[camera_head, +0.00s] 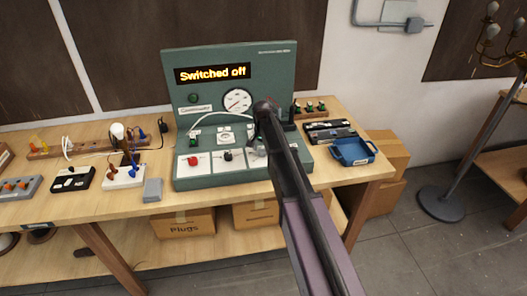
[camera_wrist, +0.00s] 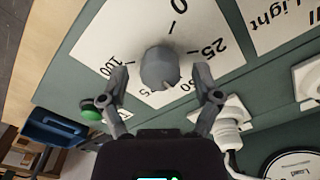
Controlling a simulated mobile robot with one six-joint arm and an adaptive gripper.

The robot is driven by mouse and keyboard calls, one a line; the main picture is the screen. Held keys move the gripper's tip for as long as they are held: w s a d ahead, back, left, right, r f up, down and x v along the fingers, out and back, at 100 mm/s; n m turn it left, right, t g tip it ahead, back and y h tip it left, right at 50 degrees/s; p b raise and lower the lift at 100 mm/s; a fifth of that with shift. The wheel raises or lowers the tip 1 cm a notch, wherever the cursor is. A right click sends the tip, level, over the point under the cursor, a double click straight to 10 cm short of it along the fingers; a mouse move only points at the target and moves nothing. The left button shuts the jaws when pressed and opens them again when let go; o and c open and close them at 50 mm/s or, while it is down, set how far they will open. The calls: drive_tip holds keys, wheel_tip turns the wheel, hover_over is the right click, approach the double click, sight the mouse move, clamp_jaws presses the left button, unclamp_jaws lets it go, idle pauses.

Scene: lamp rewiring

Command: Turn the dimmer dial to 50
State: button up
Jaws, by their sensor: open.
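The dimmer dial (camera_wrist: 160,67) is a round grey knob on a white scale plate (camera_wrist: 115,28) marked 0, 25, 50, 75 and 100. Its small raised pointer faces the lower side in the wrist view, near the partly covered 50; I cannot read the exact setting. My gripper (camera_wrist: 162,76) is open, with one finger on each side of the dial and a visible gap on both sides. In the head view my arm and gripper largely hide the dial at the right of the green test bench (camera_head: 228,64). The bench display (camera_head: 212,74) reads "Switched off".
A red knob (camera_head: 193,160) and a black knob (camera_head: 228,155) sit left of the dial. A green button (camera_wrist: 92,113) and a white fitting (camera_wrist: 226,128) are close to my fingers.

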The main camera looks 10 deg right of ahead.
sight(262, 150)
drive_tip(key=shift+n, duration=0.5)
drive_tip(key=n, duration=1.1)
drive_tip(key=shift+a, duration=0.1)
drive_tip(key=n, duration=0.5)
drive_tip(key=shift+n, duration=0.3)
drive_tip(key=n, duration=0.6)
wheel_tip(262, 150, up, 14)
drive_tip(key=p, duration=1.4)
drive_tip(key=s+f+m+b, duration=0.4)
drive_tip(key=s+m, duration=0.1)
drive_tip(key=s, duration=0.5)
drive_tip(key=s+f+m+b, duration=0.5)
drive_tip(key=s, duration=0.5)
drive_tip(key=s+f+m+b, duration=0.5)
drive_tip(key=s, duration=0.5)
drive_tip(key=shift+s+m, duration=0.25)
drive_tip(key=shift+m, duration=0.15)
